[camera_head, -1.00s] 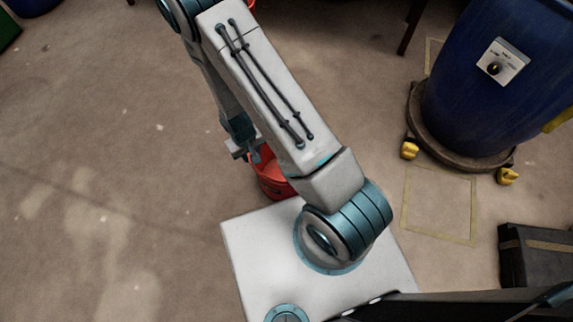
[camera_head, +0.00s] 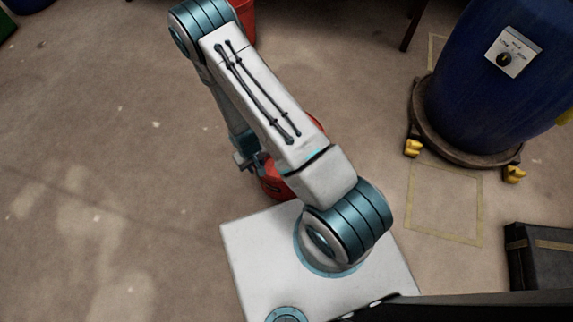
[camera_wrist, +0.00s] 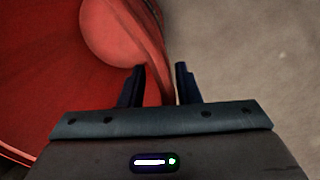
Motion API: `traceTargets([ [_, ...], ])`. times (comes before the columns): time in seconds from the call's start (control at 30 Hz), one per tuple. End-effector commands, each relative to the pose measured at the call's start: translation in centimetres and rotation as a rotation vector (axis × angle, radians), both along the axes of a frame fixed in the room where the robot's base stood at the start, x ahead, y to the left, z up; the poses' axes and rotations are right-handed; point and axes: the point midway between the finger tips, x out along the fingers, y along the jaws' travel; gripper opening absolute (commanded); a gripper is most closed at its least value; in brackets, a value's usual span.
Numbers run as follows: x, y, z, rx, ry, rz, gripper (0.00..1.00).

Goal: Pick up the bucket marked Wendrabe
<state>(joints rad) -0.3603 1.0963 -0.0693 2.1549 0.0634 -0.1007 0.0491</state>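A red bucket (camera_head: 273,184) stands on the floor just beyond my white base top, partly hidden behind my arm. My gripper (camera_head: 250,163) is at its left side in the head view. In the wrist view the bucket (camera_wrist: 45,75) fills the left, with a paler red round patch inside it. My gripper (camera_wrist: 162,82) is open there, with one dark finger over the bucket's inside and the other outside. The rim wall shows between the fingers, and I cannot tell whether either touches it. No name is readable on the bucket.
Another red bucket (camera_head: 243,20) shows partly behind my arm at the top. A blue vat (camera_head: 485,95) stands on a round wheeled base (camera_head: 463,152) at the right. A black case (camera_head: 545,262) lies at lower right. The floor on the left is clear.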

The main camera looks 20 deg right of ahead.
Motion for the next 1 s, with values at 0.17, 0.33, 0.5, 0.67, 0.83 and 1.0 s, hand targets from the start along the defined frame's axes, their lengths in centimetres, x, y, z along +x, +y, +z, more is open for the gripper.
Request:
traceTargets([
  [0.17, 0.04, 0.01, 0.03, 0.0, -0.001, 0.0, 0.3],
  [0.33, 0.03, 0.0, -0.01, 0.0, -0.001, 0.0, 0.3],
  [0.5, 0.03, 0.0, -0.24, 0.0, -0.001, 0.0, 0.3],
  [0.67, 0.03, 0.0, -0.45, 0.0, -0.001, -0.001, 0.3],
  [0.83, 0.03, 0.0, -0.45, 0.0, -0.001, -0.001, 0.3],
  [1.0, 0.04, 0.0, -0.44, 0.0, -0.001, -0.001, 0.18],
])
